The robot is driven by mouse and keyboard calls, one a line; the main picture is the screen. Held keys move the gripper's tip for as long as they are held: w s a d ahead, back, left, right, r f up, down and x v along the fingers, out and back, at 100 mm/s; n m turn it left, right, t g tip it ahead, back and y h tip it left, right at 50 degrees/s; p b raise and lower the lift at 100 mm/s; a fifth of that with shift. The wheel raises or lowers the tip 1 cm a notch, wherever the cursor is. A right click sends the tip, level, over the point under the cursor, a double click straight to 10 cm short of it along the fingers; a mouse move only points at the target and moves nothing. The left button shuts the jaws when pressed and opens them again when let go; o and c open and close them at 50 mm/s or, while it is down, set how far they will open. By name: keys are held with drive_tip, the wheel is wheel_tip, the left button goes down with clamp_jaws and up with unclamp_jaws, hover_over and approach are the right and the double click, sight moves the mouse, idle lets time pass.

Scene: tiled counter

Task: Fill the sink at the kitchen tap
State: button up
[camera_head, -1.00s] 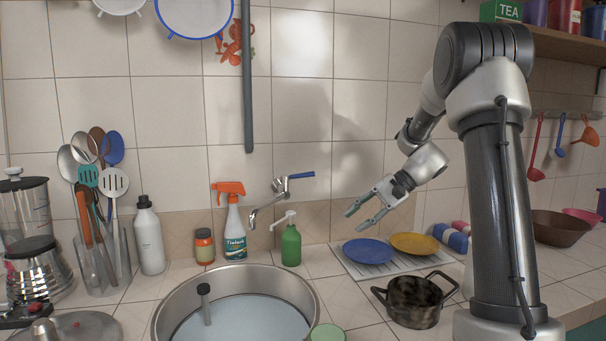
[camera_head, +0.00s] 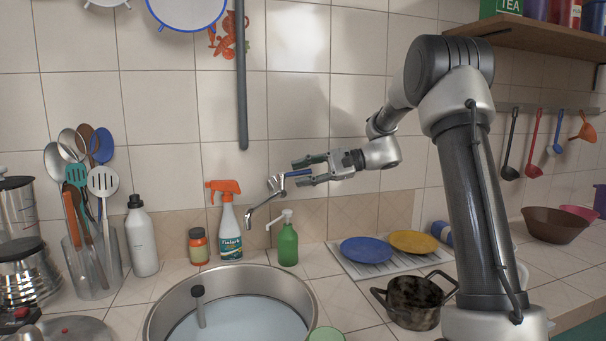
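The kitchen tap (camera_head: 262,211) is a chrome wall tap with a blue lever (camera_head: 299,173) on its right; its spout points down to the left, above the sink's back edge. The round steel sink (camera_head: 157,309) shows a flat pale blue surface inside that looks like water, with a dark-topped grey stick (camera_head: 199,307) standing in it. I see no stream from the spout. My gripper (camera_head: 298,170) points left at the lever. Its two fingers are apart, one above and one below the lever in the picture; I cannot tell whether they touch it.
A green pump bottle (camera_head: 288,246), a spray bottle (camera_head: 230,232) and a jar (camera_head: 198,246) stand behind the sink. Right of it are a dark pot (camera_head: 414,303) and blue (camera_head: 366,250) and yellow (camera_head: 413,241) plates on a rack. Utensils (camera_head: 88,180) stand on the left.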

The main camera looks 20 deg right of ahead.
drive_tip(key=shift+c, duration=0.4)
clamp_jaws()
drive_tip(key=m+t, duration=0.1)
drive_tip(key=s+m+t, duration=0.1)
drive_tip(key=shift+s+a+r+t+h, duration=0.1)
drive_tip(key=shift+s+a+t+h, duration=0.1)
drive_tip(key=shift+t+h, duration=0.2)
drive_tip(key=shift+s+a+m+t+h, duration=0.1)
drive_tip(key=shift+s+m+t+h, duration=0.1)
drive_tip(key=shift+m+t+h, duration=0.3)
drive_tip(key=shift+s+m+t+h, duration=0.2)
drive_tip(key=shift+m+t, duration=0.4)
drive_tip(key=shift+t, duration=0.1)
drive_tip(key=shift+o, duration=0.4)
unclamp_jaws()
